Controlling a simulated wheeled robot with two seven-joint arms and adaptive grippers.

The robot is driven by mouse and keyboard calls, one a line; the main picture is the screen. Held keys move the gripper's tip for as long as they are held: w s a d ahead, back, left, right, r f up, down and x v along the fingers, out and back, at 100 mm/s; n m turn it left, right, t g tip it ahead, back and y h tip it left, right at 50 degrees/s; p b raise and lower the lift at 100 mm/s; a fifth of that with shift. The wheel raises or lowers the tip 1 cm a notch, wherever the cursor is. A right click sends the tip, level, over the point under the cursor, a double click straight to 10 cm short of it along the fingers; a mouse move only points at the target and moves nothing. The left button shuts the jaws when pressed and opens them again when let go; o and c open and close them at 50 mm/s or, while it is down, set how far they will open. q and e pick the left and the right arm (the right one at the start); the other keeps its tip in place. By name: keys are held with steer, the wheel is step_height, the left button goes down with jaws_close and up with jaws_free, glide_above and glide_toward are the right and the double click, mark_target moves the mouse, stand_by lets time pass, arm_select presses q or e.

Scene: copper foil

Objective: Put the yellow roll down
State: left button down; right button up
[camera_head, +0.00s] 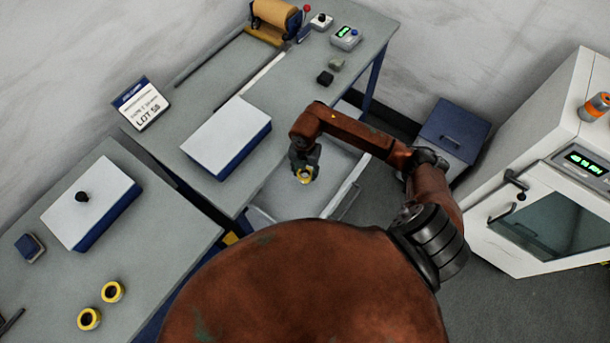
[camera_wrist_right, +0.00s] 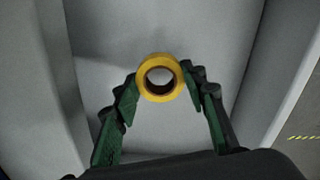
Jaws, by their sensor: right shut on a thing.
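A yellow roll (camera_head: 305,175) with a dark core is held by my right gripper (camera_head: 304,168). In the right wrist view the yellow roll (camera_wrist_right: 160,78) sits between the two green and black fingertips (camera_wrist_right: 160,92), its hole facing the camera. The roll is over an open grey drawer or tray (camera_head: 350,160) beside the table; I cannot tell whether it touches the bottom. Two more yellow rolls, one upper (camera_head: 113,292) and one lower (camera_head: 89,319), lie on the left table. My left gripper is not in view.
A white-topped blue box (camera_head: 226,138) and a LOT 58 sign (camera_head: 141,103) stand on the middle table. A box with a black knob (camera_head: 92,200) is on the left table. A white oven-like cabinet (camera_head: 550,160) and a blue-lidded bin (camera_head: 452,130) stand right.

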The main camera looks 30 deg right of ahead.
mark_target(305, 176)
steer(key=shift+d+f, duration=0.1)
steer(key=shift+f, duration=1.5)
steer(key=o, duration=1.2)
steer(key=shift+f, duration=0.1)
steer(key=shift+c, duration=0.2)
step_height(305, 176, up, 12)
steer(key=shift+p, duration=0.3)
